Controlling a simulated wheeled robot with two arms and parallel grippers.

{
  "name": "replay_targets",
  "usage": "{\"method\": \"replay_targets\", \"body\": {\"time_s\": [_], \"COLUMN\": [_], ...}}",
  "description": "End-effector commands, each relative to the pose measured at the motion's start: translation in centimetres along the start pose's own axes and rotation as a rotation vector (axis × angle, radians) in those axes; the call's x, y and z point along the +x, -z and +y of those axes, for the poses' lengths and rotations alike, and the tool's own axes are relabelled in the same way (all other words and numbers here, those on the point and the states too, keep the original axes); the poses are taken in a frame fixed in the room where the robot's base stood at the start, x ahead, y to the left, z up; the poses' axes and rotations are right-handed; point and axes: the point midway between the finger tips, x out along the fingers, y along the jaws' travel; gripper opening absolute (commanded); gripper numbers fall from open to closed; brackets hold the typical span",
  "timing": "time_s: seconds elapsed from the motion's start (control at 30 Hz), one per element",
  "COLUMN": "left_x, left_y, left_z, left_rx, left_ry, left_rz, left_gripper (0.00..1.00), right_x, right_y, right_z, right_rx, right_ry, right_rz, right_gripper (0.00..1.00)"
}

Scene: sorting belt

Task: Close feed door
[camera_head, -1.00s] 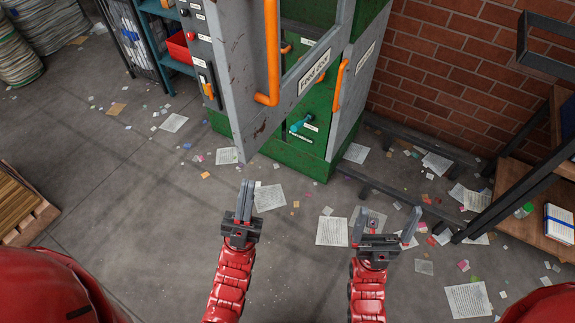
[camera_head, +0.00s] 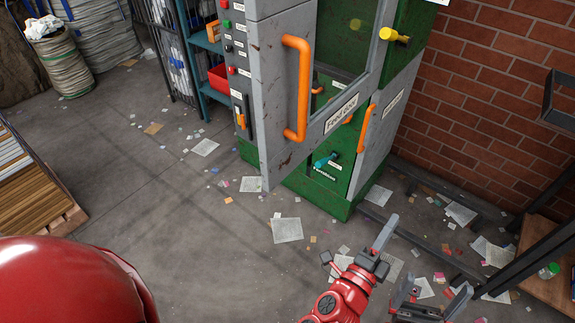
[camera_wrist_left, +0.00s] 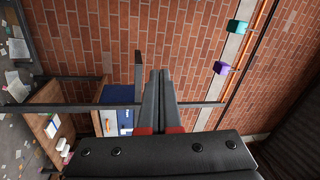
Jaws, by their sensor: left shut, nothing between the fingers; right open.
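The feed door (camera_head: 272,110) is a grey, rust-marked panel with a window, a "Feed door" label (camera_head: 341,113) and a long orange handle (camera_head: 297,90). It stands open, swung out from the green machine (camera_head: 318,196), so the green inside shows behind its lower edge. My left gripper (camera_head: 384,234) is shut and empty, low in front and to the right of the door, apart from it. Its closed fingers (camera_wrist_left: 158,97) point at a brick wall in the left wrist view. My right gripper (camera_head: 440,293) is open and empty at the bottom edge, partly cut off.
A second orange handle (camera_head: 367,128) and a yellow knob (camera_head: 396,35) are on the machine's right. A dark frame with a wooden shelf (camera_head: 548,288) stands at right, against the brick wall (camera_head: 480,90). A pallet (camera_head: 30,185) lies at left. Paper-strewn floor is open in front.

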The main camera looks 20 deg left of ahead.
Motion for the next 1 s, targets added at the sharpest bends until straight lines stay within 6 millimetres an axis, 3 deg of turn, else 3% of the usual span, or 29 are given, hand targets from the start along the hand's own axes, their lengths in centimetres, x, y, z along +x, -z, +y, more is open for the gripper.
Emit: {"method": "replay_targets", "body": {"time_s": [0.1, 0.3, 0.47, 0.67, 1.0], "left_x": [-1.6, -6.9, -9.3, -8.7, -5.5], "left_y": [-4.3, -11.6, -14.0, -15.2, -18.5], "left_z": [-3.4, -7.5, -8.7, -8.8, -9.1], "left_rx": [0.148, 0.259, 0.276, 0.281, 0.279], "left_ry": [-0.021, -0.069, -0.088, -0.093, -0.091], "left_rz": [-0.268, -0.653, -0.778, -0.798, -0.797], "left_gripper": [0.00, 0.00, 0.00, 0.00, 0.00], "right_x": [0.8, 1.2, 1.4, 1.8, 3.3], "right_y": [0.1, 0.2, 0.2, 0.3, 0.6], "right_z": [0.0, 0.1, 0.1, 0.1, 0.2], "right_rx": [0.000, 0.000, 0.000, 0.000, 0.000], "right_ry": [0.000, 0.000, 0.000, 0.000, 0.000], "right_rz": [0.000, 0.000, 0.000, 0.000, 0.000], "right_gripper": [1.00, 1.00, 1.00, 1.00, 1.00]}}
